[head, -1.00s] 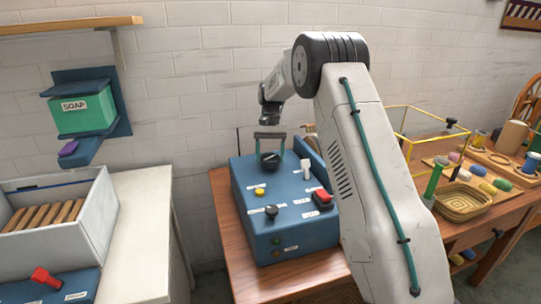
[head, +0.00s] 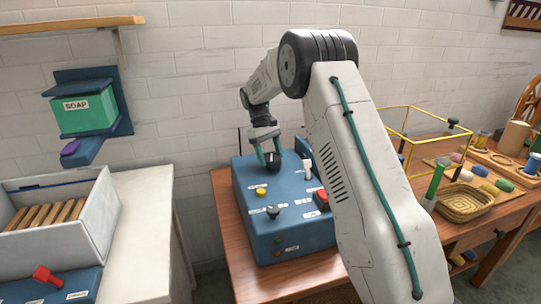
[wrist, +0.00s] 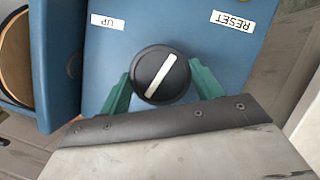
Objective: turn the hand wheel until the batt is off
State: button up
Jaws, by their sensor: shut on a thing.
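A round black knob (wrist: 152,92) with a white pointer line sits on the blue control box (wrist: 190,25). The line slants from upper right to lower left in the wrist view. My gripper (wrist: 160,80) has its green fingers pressed on opposite sides of the knob and is shut on it. In the head view my gripper (head: 269,156) reaches down to the same knob on top of the blue box (head: 240,205). I cannot make out the batt. A wood-toned disc with a dark rim (wrist: 12,55) is cut off at the wrist view's left edge; I cannot tell whether it is the hand wheel.
Labels "UP" (wrist: 107,21) and "RESET" (wrist: 233,21) lie near the knob. A white lever (head: 306,168), a red button (head: 321,197), a yellow button (head: 261,192) and another black knob (head: 272,211) share the box top. A basket (head: 464,199) stands right.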

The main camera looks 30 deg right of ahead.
jog(key=shift+n, duration=0.4)
jog(key=shift+a, duration=0.1)
jog(key=o, duration=1)
jog(key=shift+w+r, duration=0.1)
jog(key=v, duration=0.7)
jog(key=shift+w+a+r, duration=0.1)
jog(key=shift+a+r, duration=0.1)
jog(key=shift+r, duration=0.1)
